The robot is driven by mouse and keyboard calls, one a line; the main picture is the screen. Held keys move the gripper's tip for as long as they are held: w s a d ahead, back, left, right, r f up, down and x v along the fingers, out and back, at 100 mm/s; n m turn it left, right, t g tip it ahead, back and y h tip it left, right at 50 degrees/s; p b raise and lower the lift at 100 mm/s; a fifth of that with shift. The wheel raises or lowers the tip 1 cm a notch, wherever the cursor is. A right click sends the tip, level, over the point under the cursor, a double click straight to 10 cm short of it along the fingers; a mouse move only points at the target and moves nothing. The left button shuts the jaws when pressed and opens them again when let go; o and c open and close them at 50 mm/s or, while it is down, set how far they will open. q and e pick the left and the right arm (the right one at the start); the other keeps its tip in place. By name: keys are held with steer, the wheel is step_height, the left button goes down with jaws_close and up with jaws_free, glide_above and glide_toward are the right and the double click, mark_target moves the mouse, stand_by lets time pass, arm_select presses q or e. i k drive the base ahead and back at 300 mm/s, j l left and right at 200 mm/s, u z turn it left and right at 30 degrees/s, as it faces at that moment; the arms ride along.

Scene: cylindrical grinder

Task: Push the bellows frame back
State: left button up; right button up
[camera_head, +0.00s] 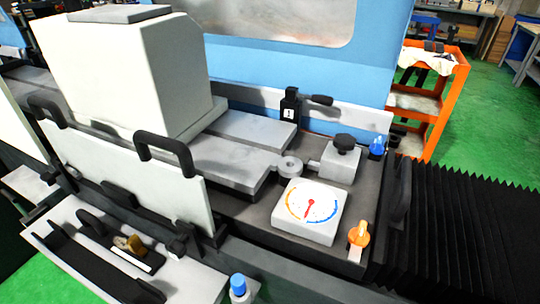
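The black pleated bellows (465,225) stretches across the lower right of the head view and runs out of the picture at the right. The bellows frame (400,192) is the dark upright plate at the bellows' left end, beside the machine table. A small rounded dark part sits on its left face. The frame's lower end is hard to make out against the dark bed. Neither of my grippers shows in this view, and nothing of mine is seen touching the frame.
A gauge box (310,208) with a red needle, an orange knob (358,236) and a blue knob (377,146) are left of the frame. A white guard plate (125,170) with black handles stands at left. An orange cart (430,100) is behind.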

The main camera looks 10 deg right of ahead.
mark_target(396, 194)
steer(key=l+z, duration=0.1)
steer(key=z, duration=0.25)
steer(key=l+z, duration=0.1)
steer(key=z, duration=0.25)
steer(key=k+l+z, duration=0.1)
steer(key=z, duration=0.25)
